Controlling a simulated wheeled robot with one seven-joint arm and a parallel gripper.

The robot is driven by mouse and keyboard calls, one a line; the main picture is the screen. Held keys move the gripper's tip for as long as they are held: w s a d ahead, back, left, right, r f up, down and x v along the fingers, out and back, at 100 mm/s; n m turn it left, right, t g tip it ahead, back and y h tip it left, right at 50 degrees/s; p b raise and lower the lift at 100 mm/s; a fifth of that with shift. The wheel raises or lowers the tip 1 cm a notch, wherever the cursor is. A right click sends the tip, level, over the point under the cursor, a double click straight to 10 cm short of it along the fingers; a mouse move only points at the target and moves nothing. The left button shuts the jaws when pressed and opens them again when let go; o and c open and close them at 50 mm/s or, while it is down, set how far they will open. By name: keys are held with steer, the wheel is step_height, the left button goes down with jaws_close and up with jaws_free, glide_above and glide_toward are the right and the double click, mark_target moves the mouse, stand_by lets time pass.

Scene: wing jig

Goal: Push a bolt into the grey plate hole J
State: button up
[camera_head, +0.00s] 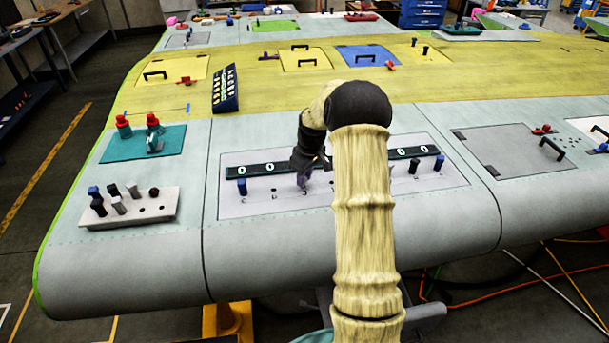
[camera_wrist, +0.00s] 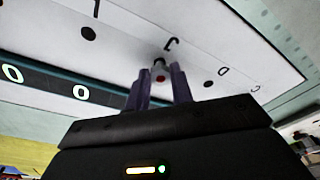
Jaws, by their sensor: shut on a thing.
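The grey plate (camera_head: 345,196) is a light panel set in the wing's front, with a row of lettered holes. My gripper (camera_head: 303,178) points down at the plate left of my forearm. In the wrist view its two fingers (camera_wrist: 159,88) are closed around a small bolt (camera_wrist: 160,76) with a red spot. The bolt is mostly hidden between the fingers. It is right at the letter J (camera_wrist: 171,43), over a dark round mark that looks like hole J. I cannot tell how deep the bolt sits. Other holes, such as the one by I (camera_wrist: 88,33), are empty.
A dark strip with white rings (camera_head: 270,169) runs along the plate. A blue bolt (camera_head: 242,186) stands at its left, a black (camera_head: 413,166) and a blue one (camera_head: 438,162) at its right. A pale block with several bolts (camera_head: 152,212) lies left. My forearm hides the plate's middle.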

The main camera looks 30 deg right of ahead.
steer(key=shift+f, duration=0.55)
steer(key=o, duration=1)
steer(key=shift+o, duration=0.2)
steer(key=shift+r+b, duration=0.15)
steer(key=shift+b, duration=0.15)
step_height(320, 180, up, 17)
steer(key=s+d+b, duration=0.1)
steer(key=s+b, duration=0.1)
steer(key=b, duration=0.1)
steer(key=shift+s, duration=0.2)
step_height(320, 180, up, 7)
steer(key=p, duration=0.6)
steer(key=shift+p, duration=0.4)
